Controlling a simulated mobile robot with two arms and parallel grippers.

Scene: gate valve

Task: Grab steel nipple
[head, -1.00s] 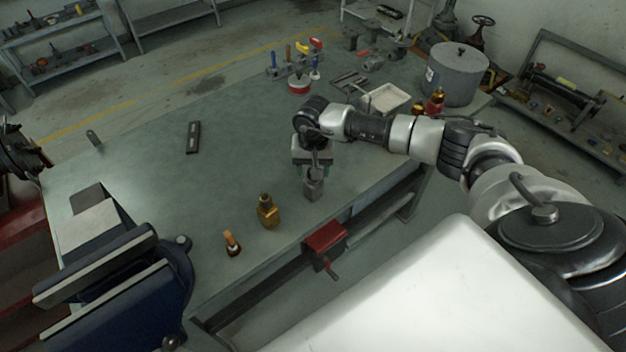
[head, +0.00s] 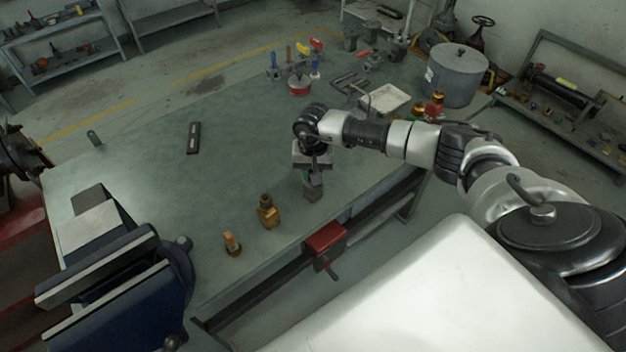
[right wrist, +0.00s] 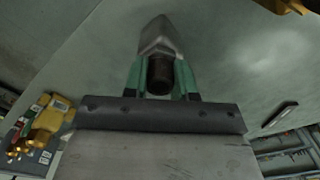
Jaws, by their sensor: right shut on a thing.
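The steel nipple (head: 313,188) is a small grey metal piece near the front edge of the workbench, to the right of the brass fittings. My right gripper (head: 313,168) points down over it and is shut on its upper part. In the right wrist view the green-padded fingers of the right gripper (right wrist: 160,78) close on both sides of the nipple's dark round end, and the nipple's lighter grey body (right wrist: 160,38) shows beyond them. Whether the nipple touches the bench is hard to tell. My left gripper is not clearly in view.
A brass fitting (head: 267,211) and a copper-coloured fitting (head: 232,243) stand left of the nipple. A blue vise (head: 125,290) fills the bench's front left. A white tray (head: 386,98) and a grey pot (head: 457,75) are at the right. The bench middle (head: 230,175) is bare.

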